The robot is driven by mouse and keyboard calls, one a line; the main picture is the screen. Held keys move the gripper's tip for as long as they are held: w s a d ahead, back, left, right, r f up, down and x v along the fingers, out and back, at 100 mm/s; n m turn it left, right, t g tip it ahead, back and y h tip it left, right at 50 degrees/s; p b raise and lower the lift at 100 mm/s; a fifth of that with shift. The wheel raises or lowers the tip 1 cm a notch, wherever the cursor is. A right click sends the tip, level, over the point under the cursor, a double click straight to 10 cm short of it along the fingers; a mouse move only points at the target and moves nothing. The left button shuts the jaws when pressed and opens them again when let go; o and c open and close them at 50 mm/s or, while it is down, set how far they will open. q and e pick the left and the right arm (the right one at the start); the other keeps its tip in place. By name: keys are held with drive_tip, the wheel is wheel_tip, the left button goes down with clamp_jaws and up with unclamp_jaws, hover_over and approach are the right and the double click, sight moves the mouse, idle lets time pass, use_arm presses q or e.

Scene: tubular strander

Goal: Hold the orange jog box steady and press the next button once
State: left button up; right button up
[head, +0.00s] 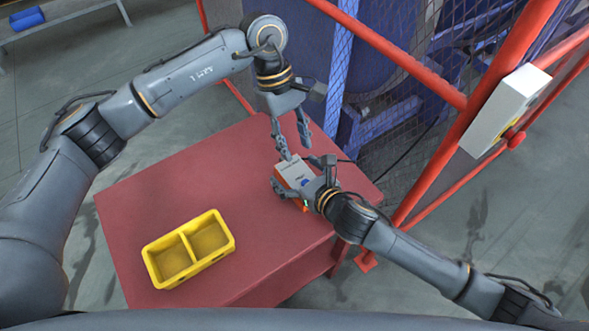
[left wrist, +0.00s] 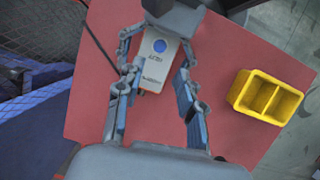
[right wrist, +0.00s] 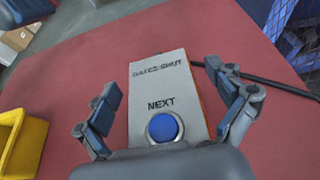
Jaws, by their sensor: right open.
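The jog box (head: 293,171) has orange sides and a pale grey face. It lies on the red table near its back right edge. In the right wrist view its face (right wrist: 160,80) shows the word NEXT above a round blue button (right wrist: 164,127). My right gripper (right wrist: 172,105) is open, with one finger on each side of the box; gaps show beside it. My left gripper (head: 295,148) is open, pointing down above the far end of the box. The left wrist view shows the box (left wrist: 160,65) and blue button (left wrist: 160,46) beyond its spread fingers.
A yellow two-compartment bin (head: 190,248), seemingly empty, stands on the red table (head: 130,200) at front left. A black cable (right wrist: 270,82) runs from the box. Red rails and mesh (head: 385,40) stand behind, with a pale control box (head: 503,108) on a post.

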drive_tip(key=c, duration=1.4)
use_arm(q)
clamp_jaws()
use_arm(e)
drive_tip(key=shift+c, duration=0.4)
